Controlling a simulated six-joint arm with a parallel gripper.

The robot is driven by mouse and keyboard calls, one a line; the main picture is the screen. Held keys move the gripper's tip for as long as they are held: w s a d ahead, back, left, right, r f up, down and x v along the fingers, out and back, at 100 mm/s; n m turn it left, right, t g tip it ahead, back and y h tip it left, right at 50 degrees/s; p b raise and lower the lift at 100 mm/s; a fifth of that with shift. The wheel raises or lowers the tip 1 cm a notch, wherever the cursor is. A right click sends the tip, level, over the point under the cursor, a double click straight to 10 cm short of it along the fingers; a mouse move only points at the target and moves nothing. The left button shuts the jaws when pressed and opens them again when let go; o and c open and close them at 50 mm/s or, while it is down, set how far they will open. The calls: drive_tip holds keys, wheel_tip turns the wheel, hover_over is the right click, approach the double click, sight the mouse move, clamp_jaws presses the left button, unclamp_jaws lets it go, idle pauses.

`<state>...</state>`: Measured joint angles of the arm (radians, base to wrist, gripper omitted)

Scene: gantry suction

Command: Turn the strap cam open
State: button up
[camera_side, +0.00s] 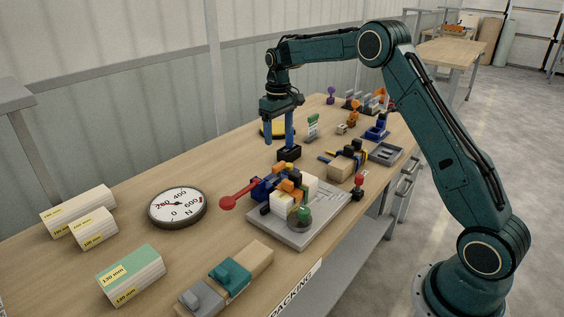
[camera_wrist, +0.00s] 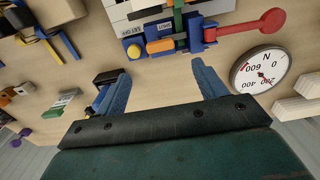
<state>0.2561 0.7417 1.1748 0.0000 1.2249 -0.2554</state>
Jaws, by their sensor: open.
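The fixture has a grey base plate (camera_side: 323,233) with white blocks, a blue body (camera_side: 263,188) and orange parts on it. A red lever (camera_side: 238,195) with a round red end sticks out to the left. In the wrist view the blue body (camera_wrist: 195,28) lies at the top, with a green strap, a label that seems to read SHUT, and the red lever (camera_wrist: 245,27) pointing right. I cannot tell for sure which part is the strap cam. My gripper (camera_side: 280,141) points down behind the fixture, its blue fingers apart and empty between them (camera_wrist: 161,68).
A black block (camera_side: 289,154) stands close to my gripper's right finger. A dial gauge (camera_side: 177,207) lies left of the fixture, and labelled white blocks (camera_side: 78,210) farther left. Bare table lies between the gauge and my gripper.

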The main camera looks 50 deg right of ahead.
sight(279, 164)
wheel_tip(279, 164, down, 11)
drive_tip(key=shift+r, duration=0.2)
idle(0.3)
drive_tip(key=shift+c, duration=0.2)
drive_tip(key=c, duration=0.9)
